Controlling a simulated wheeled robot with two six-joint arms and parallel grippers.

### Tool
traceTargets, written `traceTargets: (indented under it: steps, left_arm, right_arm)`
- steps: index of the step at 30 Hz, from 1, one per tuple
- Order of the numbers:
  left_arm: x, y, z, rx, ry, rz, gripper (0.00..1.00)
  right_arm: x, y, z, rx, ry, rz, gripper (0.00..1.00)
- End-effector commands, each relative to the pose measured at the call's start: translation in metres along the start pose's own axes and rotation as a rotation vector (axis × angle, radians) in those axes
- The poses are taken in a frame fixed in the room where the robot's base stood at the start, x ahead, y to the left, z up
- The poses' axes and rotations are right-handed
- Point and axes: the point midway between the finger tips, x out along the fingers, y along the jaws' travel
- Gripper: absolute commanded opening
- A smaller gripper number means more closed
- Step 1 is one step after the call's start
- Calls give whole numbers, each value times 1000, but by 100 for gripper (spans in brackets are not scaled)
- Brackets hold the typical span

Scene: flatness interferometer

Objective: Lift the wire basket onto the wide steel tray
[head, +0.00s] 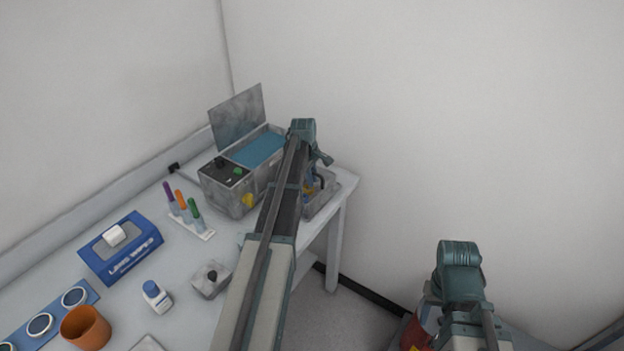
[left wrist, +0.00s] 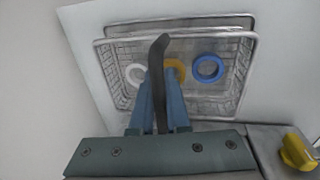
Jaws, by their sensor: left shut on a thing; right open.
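The wire basket (left wrist: 243,75) shows from above in the left wrist view, with a white ring (left wrist: 135,74), a yellow ring (left wrist: 175,68) and a blue ring (left wrist: 208,68) inside. My left gripper (left wrist: 158,88) is shut on its dark upright handle (left wrist: 160,55). The steel tray's rim (left wrist: 180,22) shows just beyond the basket's far side, and the basket covers most of it. In the head view the tray (head: 328,205) is at the table's right end, partly behind my left arm. I cannot tell whether the basket touches the tray. My right gripper is hidden.
A grey instrument box (head: 225,192) with a raised lid stands left of the tray; its yellow knob (left wrist: 298,150) shows beside the basket. A tube rack (head: 190,222), wipes box (head: 122,246), small bottle (head: 156,296) and orange cup (head: 85,328) stand further left. A red object (head: 418,328) is at the lower right.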

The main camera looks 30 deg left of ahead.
Motion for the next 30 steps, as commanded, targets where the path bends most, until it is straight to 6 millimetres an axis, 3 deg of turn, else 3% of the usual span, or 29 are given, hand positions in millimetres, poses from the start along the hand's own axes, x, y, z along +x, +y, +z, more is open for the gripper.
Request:
traceTargets:
  steps: [30]
  left_arm:
    - [11,-2,0,0,0,0,0]
  right_arm:
    - [11,-1,-1,0,0,0,50]
